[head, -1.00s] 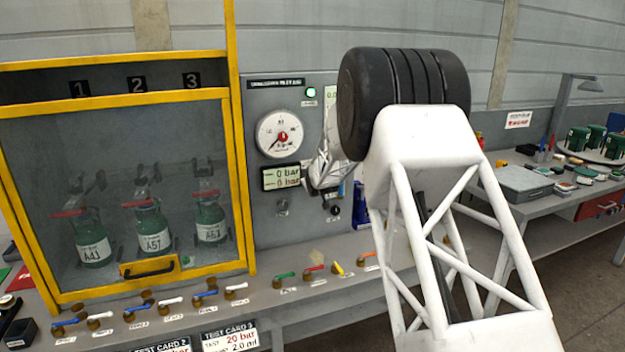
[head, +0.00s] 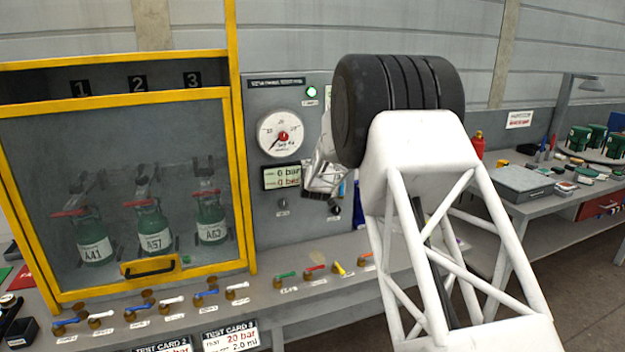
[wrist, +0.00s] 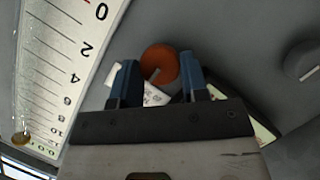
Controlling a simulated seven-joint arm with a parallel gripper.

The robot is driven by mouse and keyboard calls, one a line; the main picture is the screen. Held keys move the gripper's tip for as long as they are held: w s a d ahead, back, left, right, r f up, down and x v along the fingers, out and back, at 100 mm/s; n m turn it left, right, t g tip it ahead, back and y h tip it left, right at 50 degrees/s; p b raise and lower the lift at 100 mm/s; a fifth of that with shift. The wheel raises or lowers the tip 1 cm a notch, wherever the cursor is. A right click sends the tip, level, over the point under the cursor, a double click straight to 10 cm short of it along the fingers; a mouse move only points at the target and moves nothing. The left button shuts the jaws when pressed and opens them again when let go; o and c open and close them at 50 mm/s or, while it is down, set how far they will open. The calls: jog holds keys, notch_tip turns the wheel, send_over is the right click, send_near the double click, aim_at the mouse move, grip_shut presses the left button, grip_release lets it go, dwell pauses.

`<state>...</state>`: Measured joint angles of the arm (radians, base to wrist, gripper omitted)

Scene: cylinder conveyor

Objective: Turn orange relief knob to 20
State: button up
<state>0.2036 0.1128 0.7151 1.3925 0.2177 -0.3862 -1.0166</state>
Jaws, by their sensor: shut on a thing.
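The orange relief knob (wrist: 159,61) shows in the wrist view as a round orange cap with a pale pointer line. My gripper (wrist: 158,71) has its two blue fingers on either side of the knob and is shut on it. In the head view my white wrist is in front of the grey panel (head: 256,230), right of the display, and the orange knob is hidden behind my arm. Numbers around the knob cannot be read; a small white label is partly covered by the fingers.
The round gauge (head: 280,134) has its needle low, and the display (head: 282,176) below reads 0 bar. A grey knob (wrist: 302,61) stands right of my gripper, and a white scale (wrist: 65,60) is at left. A yellow-framed cage (head: 238,150) stands left of the panel.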

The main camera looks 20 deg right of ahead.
dwell(0.3)
jog(key=o, duration=0.7)
jog(key=shift+c, duration=0.2)
jog(key=shift+s+a, duration=0.1)
jog(key=shift+s, duration=0.1)
jog(key=v, duration=0.7)
jog(key=shift+s+r, duration=0.15)
jog(key=shift+s, duration=0.1)
